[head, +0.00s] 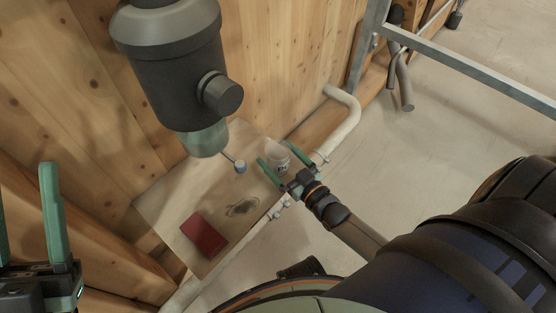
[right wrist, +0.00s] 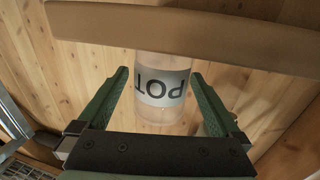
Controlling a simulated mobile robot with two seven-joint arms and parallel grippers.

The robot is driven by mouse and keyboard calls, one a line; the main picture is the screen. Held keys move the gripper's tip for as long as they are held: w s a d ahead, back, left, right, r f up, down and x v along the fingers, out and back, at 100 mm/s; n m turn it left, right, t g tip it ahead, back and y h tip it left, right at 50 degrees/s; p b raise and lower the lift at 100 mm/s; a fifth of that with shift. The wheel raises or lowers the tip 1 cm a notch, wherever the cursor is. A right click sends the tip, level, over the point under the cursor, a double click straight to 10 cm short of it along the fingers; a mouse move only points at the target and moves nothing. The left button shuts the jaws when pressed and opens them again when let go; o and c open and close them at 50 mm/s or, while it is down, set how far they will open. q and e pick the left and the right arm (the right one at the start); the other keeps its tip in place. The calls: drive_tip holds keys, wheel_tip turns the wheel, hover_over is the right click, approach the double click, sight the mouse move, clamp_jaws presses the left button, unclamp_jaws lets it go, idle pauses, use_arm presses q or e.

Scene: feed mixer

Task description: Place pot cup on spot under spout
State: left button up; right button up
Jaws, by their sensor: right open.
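The pot cup (head: 279,161), a clear cup with a white label, stands near the right edge of the wooden shelf. In the right wrist view the cup (right wrist: 163,88) shows its "POT" label upside down. My right gripper (head: 281,163) is open, with one finger on each side of the cup. In the right wrist view its fingers (right wrist: 159,75) are spread wider than the cup. The teal spout (head: 207,139) hangs from the dark mixer, left of the cup. A dark mark (head: 242,207) lies on the shelf. My left gripper (head: 25,185) is open and empty at the left edge.
A red box (head: 204,236) lies on the front part of the shelf (head: 180,200). A thin lever with a grey-blue knob (head: 240,166) sticks out between spout and cup. A pale pipe (head: 342,125) and a metal rail (head: 465,66) are at the right. A plank wall stands behind.

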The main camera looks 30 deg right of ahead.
sight(272, 151)
drive_tip(key=w, duration=0.1)
drive_tip(key=w+b, duration=0.1)
drive_tip(key=w, duration=0.1)
drive_tip(key=shift+w+a, duration=0.2)
drive_tip(key=shift+a, duration=0.15)
